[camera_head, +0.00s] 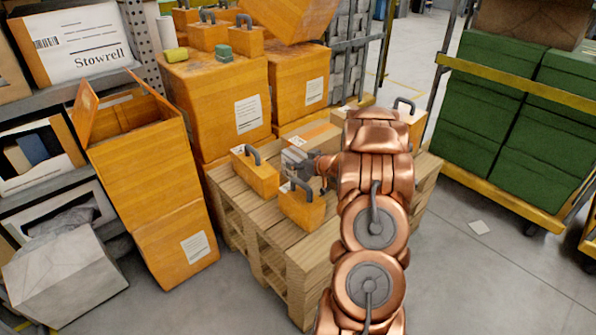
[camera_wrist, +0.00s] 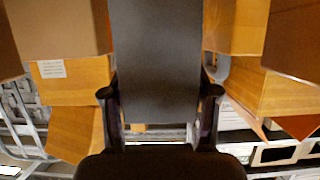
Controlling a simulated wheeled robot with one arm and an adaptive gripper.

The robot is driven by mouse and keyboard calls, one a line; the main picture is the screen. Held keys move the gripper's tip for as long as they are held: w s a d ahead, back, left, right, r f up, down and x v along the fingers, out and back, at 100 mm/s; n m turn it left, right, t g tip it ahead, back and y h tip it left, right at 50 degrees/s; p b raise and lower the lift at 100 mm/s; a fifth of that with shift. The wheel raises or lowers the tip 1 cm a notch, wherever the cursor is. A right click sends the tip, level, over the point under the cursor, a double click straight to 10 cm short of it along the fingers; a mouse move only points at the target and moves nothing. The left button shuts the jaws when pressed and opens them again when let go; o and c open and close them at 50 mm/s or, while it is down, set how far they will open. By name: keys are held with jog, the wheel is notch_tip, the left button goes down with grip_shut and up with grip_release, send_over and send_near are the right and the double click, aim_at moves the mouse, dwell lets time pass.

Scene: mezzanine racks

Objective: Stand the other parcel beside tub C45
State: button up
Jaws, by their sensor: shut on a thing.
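My gripper (camera_head: 322,170) is over the wooden pallet (camera_head: 285,250). It is shut on a small grey parcel (camera_head: 294,160), partly hidden by the fingers and a tub. In the wrist view the parcel (camera_wrist: 155,55) is a dark grey face between the two fingers (camera_wrist: 158,95). Orange tubs with grey handles stand close by: one at the left (camera_head: 256,175), one in front (camera_head: 302,208) and one behind my arm (camera_head: 408,118). I cannot read any tub's label, so I cannot tell which is C45. I cannot tell whether the parcel touches the pallet.
Large orange boxes (camera_head: 215,105) stand behind the pallet, with more handled tubs (camera_head: 208,33) on top. A tall open orange box (camera_head: 150,165) stands left. A trolley of green crates (camera_head: 545,110) stands right. Grey floor (camera_head: 470,270) is open at front right.

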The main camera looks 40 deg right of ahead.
notch_tip(320, 180, down, 3)
jog(key=shift+f+b, duration=0.2)
jog(key=shift+b, duration=0.25)
jog(key=shift+r, duration=0.1)
jog(key=o, duration=1.4)
